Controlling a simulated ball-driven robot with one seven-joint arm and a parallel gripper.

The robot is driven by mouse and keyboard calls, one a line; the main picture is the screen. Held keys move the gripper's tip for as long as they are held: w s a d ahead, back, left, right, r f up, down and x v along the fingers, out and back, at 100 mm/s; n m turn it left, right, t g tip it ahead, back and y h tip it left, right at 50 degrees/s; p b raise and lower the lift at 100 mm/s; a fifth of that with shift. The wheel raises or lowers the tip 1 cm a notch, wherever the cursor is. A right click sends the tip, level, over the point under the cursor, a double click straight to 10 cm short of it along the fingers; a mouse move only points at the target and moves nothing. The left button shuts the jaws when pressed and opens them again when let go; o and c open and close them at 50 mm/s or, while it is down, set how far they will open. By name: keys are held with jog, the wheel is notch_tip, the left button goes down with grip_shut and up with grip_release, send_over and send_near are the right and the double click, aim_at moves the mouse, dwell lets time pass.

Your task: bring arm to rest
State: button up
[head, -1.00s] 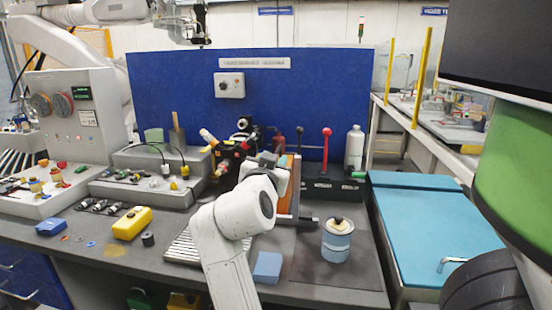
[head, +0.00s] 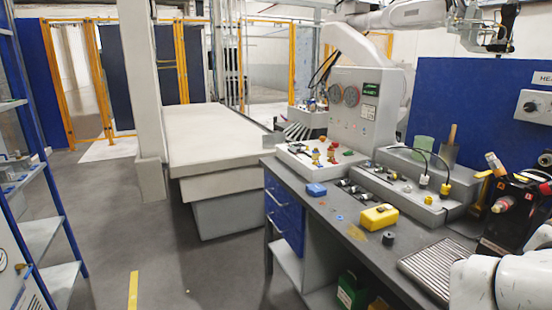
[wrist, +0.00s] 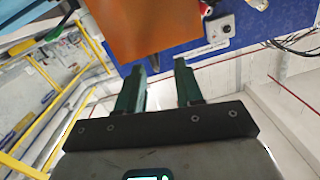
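My gripper (wrist: 160,78) shows in the wrist view with its two dark green fingers apart and nothing between them. An orange panel (wrist: 145,25) is beyond the fingertips; I cannot tell the distance. Part of my white arm (head: 500,284) shows at the lower right of the head view, over the bench. My gripper is outside the head view.
The grey workbench (head: 345,222) holds a yellow box (head: 379,217), a blue block (head: 316,190) and a control box (head: 352,112). A black device (head: 512,213) stands near my arm. Open floor (head: 205,268) lies left of the bench, with a pale table (head: 205,135) behind.

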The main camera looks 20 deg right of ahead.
jog(key=w+a+f+n+t+y, duration=0.1)
jog(key=a+f+n+y, duration=0.25)
jog(key=f, duration=0.45)
jog(key=w+a+f+n+t+y+p, duration=0.1)
jog(key=a+f+n+y, duration=0.2)
jog(key=a+f, duration=0.3)
jog(key=w+a+f+n+t+y, duration=0.1)
jog(key=w+a+f+n+y, duration=0.2)
jog(key=f, duration=0.6)
jog(key=s+a+f+n+g+y, duration=0.2)
jog(key=s+a+f+n+y, duration=0.1)
jog(key=s+a+f, duration=0.4)
jog(key=s+a+f+n+g+y+p, duration=0.1)
jog(key=s+a+f+n+g+y, duration=0.1)
jog(key=s+a+f+n+y, duration=0.2)
jog(key=s+a+f+n, duration=0.1)
jog(key=s+a+f, duration=0.2)
jog(key=a, duration=0.4)
jog(key=shift+a+f, duration=0.3)
jog(key=shift+f, duration=0.2)
